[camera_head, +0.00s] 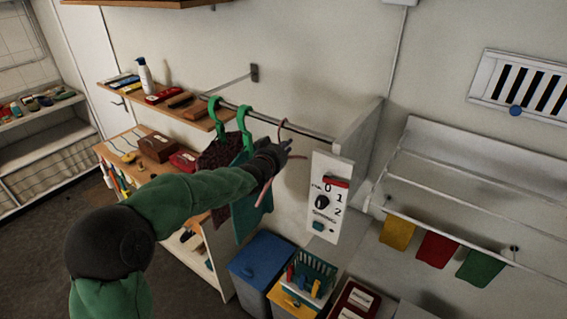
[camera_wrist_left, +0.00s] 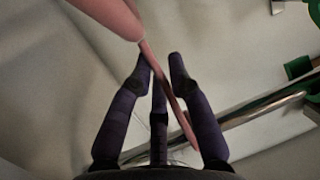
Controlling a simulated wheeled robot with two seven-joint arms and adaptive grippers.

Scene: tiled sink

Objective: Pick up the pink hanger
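The pink hanger (camera_head: 265,192) hangs by its hook from the metal rail (camera_head: 305,132), near the rail's right end, with no cloth on it. My left gripper (camera_head: 284,150) is at the hanger and hides much of its middle. In the left wrist view, the three dark fingers of the left gripper (camera_wrist_left: 160,62) are apart at their tips. The hanger's thin pink bar (camera_wrist_left: 165,82) slants between them, and I cannot tell whether they touch it. A thicker pink part (camera_wrist_left: 108,14) is close to the camera. My right gripper is not in view.
Two green hangers (camera_head: 243,125) with a dark and a teal garment (camera_head: 246,222) hang left of the pink one. A white panel with a dial (camera_head: 327,198) stands close to the right. A blue bin (camera_head: 258,258) and a basket are below.

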